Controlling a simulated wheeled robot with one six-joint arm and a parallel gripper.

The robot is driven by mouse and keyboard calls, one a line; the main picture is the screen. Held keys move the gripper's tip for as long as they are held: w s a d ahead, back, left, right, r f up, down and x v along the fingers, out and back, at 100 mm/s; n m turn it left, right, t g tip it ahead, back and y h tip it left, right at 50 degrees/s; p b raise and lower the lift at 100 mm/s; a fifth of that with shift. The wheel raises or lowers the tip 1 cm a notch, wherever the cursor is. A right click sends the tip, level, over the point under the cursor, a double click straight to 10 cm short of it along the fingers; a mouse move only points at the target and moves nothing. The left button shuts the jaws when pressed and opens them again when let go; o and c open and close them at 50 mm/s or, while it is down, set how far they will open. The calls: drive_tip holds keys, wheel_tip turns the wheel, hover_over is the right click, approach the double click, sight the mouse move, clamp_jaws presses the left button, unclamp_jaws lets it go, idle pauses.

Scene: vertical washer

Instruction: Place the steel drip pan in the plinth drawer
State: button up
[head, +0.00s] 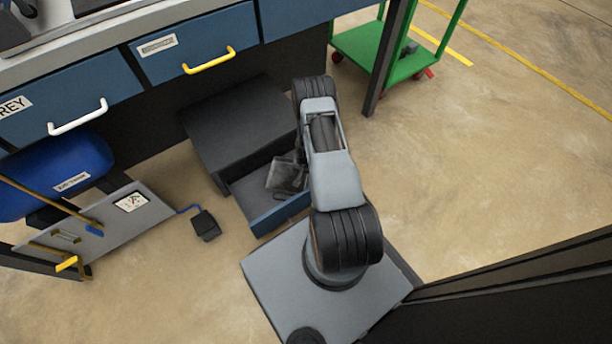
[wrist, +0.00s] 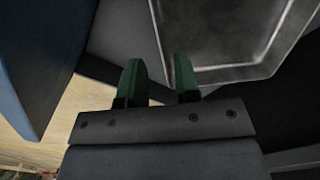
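The plinth drawer (head: 249,187) is pulled open under the bench, with its blue front (head: 279,214) towards me. The steel drip pan (head: 286,172) shows as a small grey shape inside the drawer outline, partly hidden by my arm. In the wrist view a rounded corner of the pan (wrist: 222,38) fills the upper right, and a blue panel, apparently the drawer front (wrist: 38,60), is at the left. My gripper (wrist: 158,75) has its two green fingers apart with nothing clearly held between them. The right finger overlaps the pan's edge; I cannot tell whether they touch.
The black plinth housing (head: 238,125) stands behind the drawer under the blue bench. A small black pedal (head: 205,225) with a blue cable lies on the floor to the left. A green cart (head: 380,55) stands at the upper right. The floor on the right is clear.

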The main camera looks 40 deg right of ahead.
drive_tip(key=w+a+r+n+t+p, duration=0.15)
drive_tip(key=a+r, duration=0.25)
drive_tip(key=r, duration=1.2)
drive_tip(key=w+a+r+n, duration=0.2)
drive_tip(key=a+r, duration=0.1)
drive_tip(key=r, duration=1.3)
drive_tip(key=s+a+r+n, duration=0.2)
drive_tip(key=s+a+r, duration=0.3)
drive_tip(key=s+r, duration=0.3)
drive_tip(key=s+a+r+n+t, duration=0.1)
drive_tip(key=s+a+r+n, duration=0.2)
drive_tip(key=s+a+r, duration=0.2)
drive_tip(key=s+r, duration=0.3)
drive_tip(key=r, duration=0.1)
drive_tip(key=shift+a+r, duration=0.25)
drive_tip(key=shift+r, duration=0.15)
drive_tip(key=shift+n, duration=0.25)
wheel_tip(320, 180, up, 35)
drive_tip(key=t+p, duration=0.1)
drive_tip(key=p, duration=3.2)
drive_tip(key=shift+s+a, duration=0.15)
drive_tip(key=shift+s, duration=0.05)
